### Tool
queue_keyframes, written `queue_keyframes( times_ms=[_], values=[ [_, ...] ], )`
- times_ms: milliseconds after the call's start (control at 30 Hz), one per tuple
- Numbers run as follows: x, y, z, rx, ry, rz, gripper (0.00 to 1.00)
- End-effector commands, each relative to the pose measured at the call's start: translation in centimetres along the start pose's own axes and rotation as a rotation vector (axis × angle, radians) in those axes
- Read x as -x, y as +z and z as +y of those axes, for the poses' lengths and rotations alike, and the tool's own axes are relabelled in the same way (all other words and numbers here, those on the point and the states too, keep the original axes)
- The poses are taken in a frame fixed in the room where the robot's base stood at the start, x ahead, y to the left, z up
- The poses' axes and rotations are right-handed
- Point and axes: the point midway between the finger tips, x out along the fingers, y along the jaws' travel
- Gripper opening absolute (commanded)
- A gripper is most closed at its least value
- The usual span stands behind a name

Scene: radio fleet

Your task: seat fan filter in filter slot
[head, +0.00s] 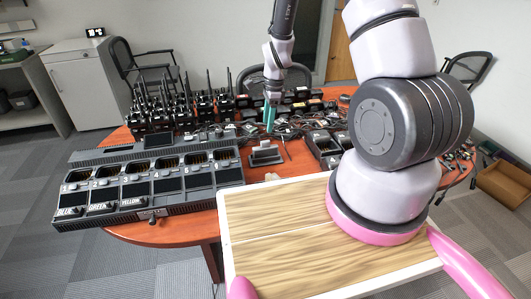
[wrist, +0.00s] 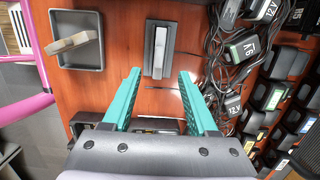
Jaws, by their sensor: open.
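My gripper (head: 269,116) is open and empty above the red-brown table; its two teal fingers spread wide in the wrist view (wrist: 158,80). Beyond the fingertips there, a light grey upright slab (wrist: 160,52) stands in a narrow dark base (wrist: 149,68). In the head view the dark base (head: 265,157) carries the grey slab (head: 265,144). To its left in the wrist view, a dark square tray (wrist: 90,62) holds a beige-grey block (wrist: 70,43). I cannot tell for certain which piece is the fan filter and which holder is the filter slot.
A multi-bay charger (head: 150,180) lies left on the table, with several radios (head: 175,112) behind it. Black adapters with cables (wrist: 240,50) and a row of battery units (wrist: 268,97) crowd the right side. A wood-topped board (head: 280,230) is in front.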

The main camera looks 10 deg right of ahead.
Motion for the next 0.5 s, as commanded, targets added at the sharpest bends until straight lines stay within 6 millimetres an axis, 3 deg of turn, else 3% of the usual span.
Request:
queue_keyframes(
  times_ms=[200,500],
  values=[
    [-3.6,-0.1,0.1,-0.002,0.004,0.000,0.59],
    [-6.3,-0.1,0.1,-0.001,0.003,0.000,0.59]
  ],
)
